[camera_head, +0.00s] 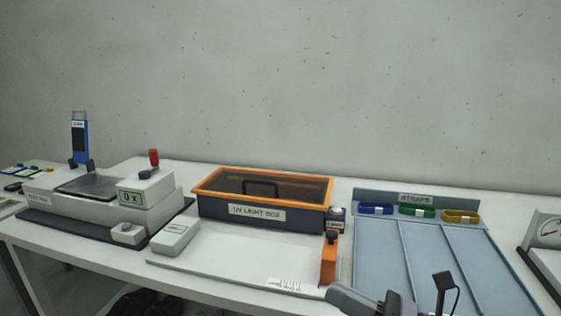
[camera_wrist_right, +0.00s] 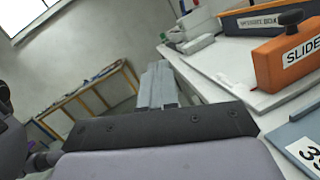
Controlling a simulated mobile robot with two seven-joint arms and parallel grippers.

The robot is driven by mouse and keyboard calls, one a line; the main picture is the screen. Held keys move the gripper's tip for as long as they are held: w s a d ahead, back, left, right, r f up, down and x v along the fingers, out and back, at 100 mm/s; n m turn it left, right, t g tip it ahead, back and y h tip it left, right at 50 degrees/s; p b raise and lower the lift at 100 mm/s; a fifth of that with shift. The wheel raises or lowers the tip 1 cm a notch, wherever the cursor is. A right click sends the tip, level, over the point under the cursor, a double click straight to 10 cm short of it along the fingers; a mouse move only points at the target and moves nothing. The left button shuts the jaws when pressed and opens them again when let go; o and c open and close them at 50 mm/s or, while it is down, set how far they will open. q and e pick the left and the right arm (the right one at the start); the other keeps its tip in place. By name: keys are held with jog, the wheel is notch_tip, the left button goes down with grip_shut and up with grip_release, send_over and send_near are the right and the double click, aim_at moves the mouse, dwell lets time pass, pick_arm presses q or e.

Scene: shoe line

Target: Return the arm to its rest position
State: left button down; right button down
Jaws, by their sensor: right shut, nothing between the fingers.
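My right gripper (camera_head: 340,293) is at the bottom edge of the head view, right of centre. It points left, in front of the orange block (camera_head: 329,260) and the blue-grey strap board. In the right wrist view the grey fingers of my right gripper (camera_wrist_right: 160,84) lie together, shut, with nothing between them. The rest of the right arm is mostly cut off by the bottom of the head view. My left arm and gripper do not show.
The orange-rimmed UV light box (camera_head: 263,212), a grey-white machine (camera_head: 146,194) and a strap board (camera_head: 378,262) with blue, green and yellow straps stand on the white table (camera_head: 90,252). The orange SLIDE block (camera_wrist_right: 287,60) is right of the fingers in the wrist view.

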jog(key=s+d+f+m+t+h+p, duration=0.1)
jog(key=d+f+m+t+h, duration=0.3)
jog(key=m, duration=0.9)
jog(key=d+f+m+t+h+p, duration=0.1)
jog(key=d+f+m+t+h, duration=0.4)
jog(key=m, duration=0.7)
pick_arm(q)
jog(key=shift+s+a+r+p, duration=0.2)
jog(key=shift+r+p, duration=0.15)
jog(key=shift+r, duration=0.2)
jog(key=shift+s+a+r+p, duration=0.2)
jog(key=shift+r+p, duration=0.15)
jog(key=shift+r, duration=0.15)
pick_arm(e)
jog(key=s+d+f+m+g+h, duration=0.1)
jog(key=s+f+m+g+h, duration=0.5)
jog(key=s+f+m, duration=0.8)
notch_tip(320, 180, down, 4)
jog(key=m+g, duration=0.2)
jog(key=m, duration=0.1)
jog(key=shift+s+d+h, duration=0.2)
jog(key=shift+d+h, duration=0.05)
jog(key=shift+h, duration=0.05)
jog(key=shift+f, duration=0.1)
